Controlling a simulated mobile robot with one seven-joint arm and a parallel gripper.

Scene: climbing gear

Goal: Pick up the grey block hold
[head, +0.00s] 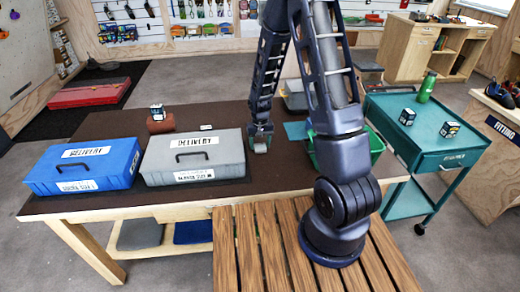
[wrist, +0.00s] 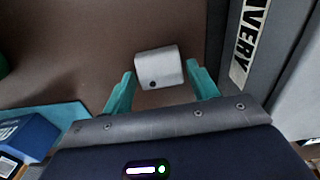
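The grey block hold (wrist: 158,66) is a small pale grey block with a dark round hole in its face. It lies on the brown table top in the wrist view. My gripper (wrist: 160,76) is open, with one teal finger on each side of the block and narrow gaps showing. I cannot tell whether either finger touches it. In the head view my gripper (head: 260,132) points down at the table, and the grey block (head: 260,148) shows just under it.
A grey delivery case (head: 194,157) stands just left of my gripper, with a blue case (head: 84,165) farther left. A green bin (head: 376,147) is to the right, partly behind my arm. A small boxed item (head: 158,112) stands at the back. A teal cart (head: 425,130) stands right.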

